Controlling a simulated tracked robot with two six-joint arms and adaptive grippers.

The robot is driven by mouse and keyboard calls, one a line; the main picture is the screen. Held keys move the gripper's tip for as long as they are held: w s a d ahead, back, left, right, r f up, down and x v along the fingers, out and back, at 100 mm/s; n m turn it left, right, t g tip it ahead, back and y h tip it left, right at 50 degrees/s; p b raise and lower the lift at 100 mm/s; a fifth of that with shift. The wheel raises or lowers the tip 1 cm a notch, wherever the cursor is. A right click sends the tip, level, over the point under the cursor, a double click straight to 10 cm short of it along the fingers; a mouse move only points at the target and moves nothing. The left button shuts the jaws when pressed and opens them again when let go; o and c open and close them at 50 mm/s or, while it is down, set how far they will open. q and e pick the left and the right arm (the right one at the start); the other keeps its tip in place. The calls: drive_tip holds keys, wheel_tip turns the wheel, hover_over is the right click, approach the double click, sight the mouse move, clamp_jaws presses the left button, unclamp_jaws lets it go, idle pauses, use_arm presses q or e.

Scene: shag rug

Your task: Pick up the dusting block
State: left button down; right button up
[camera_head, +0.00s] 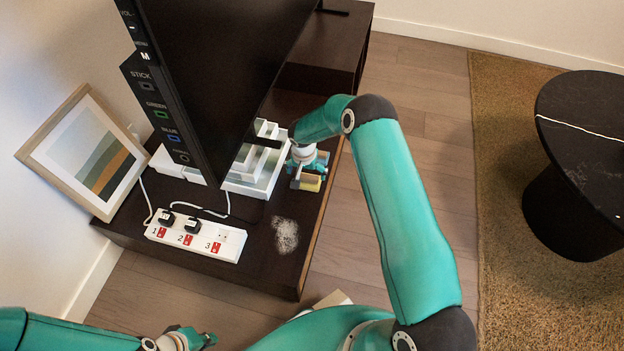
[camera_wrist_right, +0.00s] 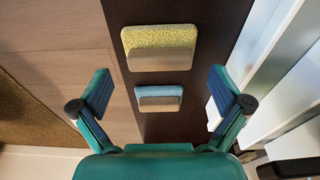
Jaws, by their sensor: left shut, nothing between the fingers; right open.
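Two small blocks lie on the dark cabinet top in the right wrist view. One has a yellow textured face (camera_wrist_right: 160,42) and a tan side. The smaller one has a blue face (camera_wrist_right: 160,93) and a tan side. I cannot tell which is the dusting block. My right gripper (camera_wrist_right: 160,88) is open, its fingers on either side of the blue block and apart from it. In the head view my right gripper (camera_head: 306,166) hangs over the cabinet's right edge, partly hiding the blocks; the yellow one (camera_head: 310,184) shows below it. My left gripper (camera_head: 196,340) is shut and empty at the bottom left.
The cabinet (camera_head: 262,262) carries a large black screen (camera_head: 215,70), white stepped boxes (camera_head: 262,172), a numbered power strip (camera_head: 196,236) with cords, a leaning framed picture (camera_head: 88,152) and a patch of pale dust (camera_head: 286,235). A black round table (camera_head: 585,140) stands right.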

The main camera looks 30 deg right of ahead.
sight(307, 176)
drive_tip(key=f, duration=0.1)
drive_tip(key=f+b, duration=0.1)
drive_tip(key=f, duration=0.2)
drive_tip(key=shift+w+d+f, duration=0.35)
drive_tip(key=c, duration=0.8)
drive_tip(key=shift+r, duration=0.1)
wheel_tip(307, 176, up, 20)
drive_tip(key=p, duration=0.4)
